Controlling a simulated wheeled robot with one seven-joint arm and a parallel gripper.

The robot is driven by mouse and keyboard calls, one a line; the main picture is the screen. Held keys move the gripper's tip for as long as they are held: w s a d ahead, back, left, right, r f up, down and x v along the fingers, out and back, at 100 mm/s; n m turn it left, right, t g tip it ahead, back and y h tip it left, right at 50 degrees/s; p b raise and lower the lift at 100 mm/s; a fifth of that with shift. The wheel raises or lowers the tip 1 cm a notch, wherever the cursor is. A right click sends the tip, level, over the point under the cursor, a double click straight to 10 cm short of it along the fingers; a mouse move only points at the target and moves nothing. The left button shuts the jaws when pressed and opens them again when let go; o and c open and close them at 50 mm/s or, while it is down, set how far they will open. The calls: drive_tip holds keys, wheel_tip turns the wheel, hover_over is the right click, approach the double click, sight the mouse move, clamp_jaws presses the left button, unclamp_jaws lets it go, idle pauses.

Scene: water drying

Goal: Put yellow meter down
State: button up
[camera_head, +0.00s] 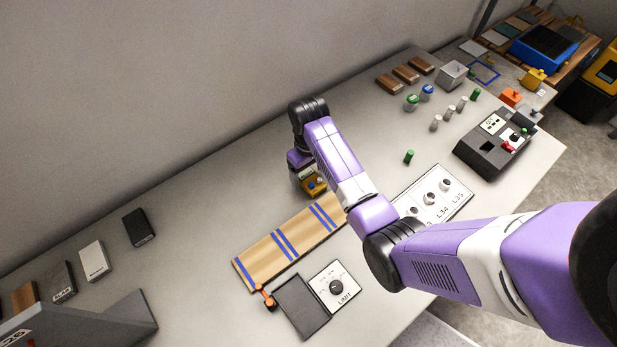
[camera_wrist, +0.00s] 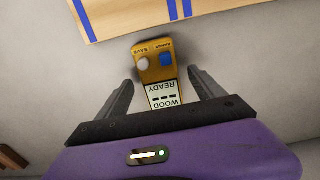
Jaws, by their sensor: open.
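The yellow meter (camera_head: 314,185) is on or just above the grey table, beyond the wooden board, partly hidden by my arm in the head view. In the wrist view the yellow meter (camera_wrist: 154,66) lies between my fingers, with a grey and a blue button and a label reading "WOOD READY". My gripper (camera_wrist: 157,92) is open, with a finger on each side of the meter and visible gaps to both. In the head view the fingertips are hidden behind the arm. I cannot tell for sure whether the meter touches the table.
The wooden board (camera_head: 266,259) with blue stripes lies close to the meter. A dark pad (camera_head: 301,306) and a white dial panel (camera_head: 334,286) are in front. A green cylinder (camera_head: 409,156) stands to the right. The table (camera_head: 200,205) left of the meter is clear.

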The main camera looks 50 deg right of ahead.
drive_tip(key=shift+f, duration=0.7)
drive_tip(key=c, duration=1.6)
drive_tip(key=shift+r, duration=0.1)
clamp_jaws()
